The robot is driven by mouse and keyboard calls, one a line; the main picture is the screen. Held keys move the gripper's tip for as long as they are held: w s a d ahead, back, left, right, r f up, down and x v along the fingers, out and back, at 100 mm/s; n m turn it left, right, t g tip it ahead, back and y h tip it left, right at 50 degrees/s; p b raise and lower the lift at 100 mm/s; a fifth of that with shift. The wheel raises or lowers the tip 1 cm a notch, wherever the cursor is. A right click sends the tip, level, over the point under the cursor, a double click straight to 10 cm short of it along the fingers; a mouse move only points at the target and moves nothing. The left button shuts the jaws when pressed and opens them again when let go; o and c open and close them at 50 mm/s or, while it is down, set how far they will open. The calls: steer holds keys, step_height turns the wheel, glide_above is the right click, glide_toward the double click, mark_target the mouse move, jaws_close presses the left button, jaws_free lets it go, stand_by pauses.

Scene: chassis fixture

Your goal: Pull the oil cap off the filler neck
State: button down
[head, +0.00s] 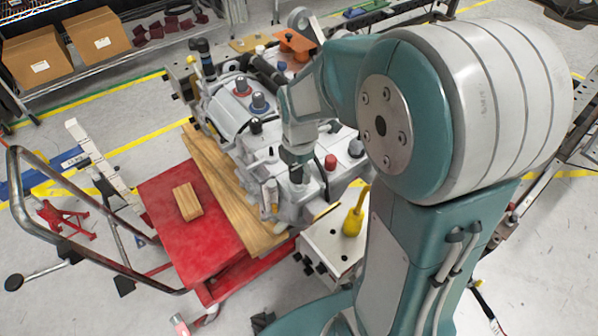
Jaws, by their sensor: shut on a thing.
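The grey engine block (235,118) sits on a red lift cart, with several knobs and caps on its top. My arm reaches over the block from the right, and my gripper (291,206) points down at its near end. My gripper is shut on what appears to be the oil cap, which is mostly hidden between the fingers. The filler neck is hidden beneath the gripper, so I cannot tell whether the cap is seated on it or raised.
The red cart top (165,215) holds a small wooden block (187,201) and wooden boards (225,185) beside the engine. A yellow bottle (354,218) stands on a white box (325,243) near my arm. A cart handle (85,268) is at left. Cardboard boxes (98,38) sit on a shelf behind.

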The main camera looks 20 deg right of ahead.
steer(key=shift+r, duration=1.2)
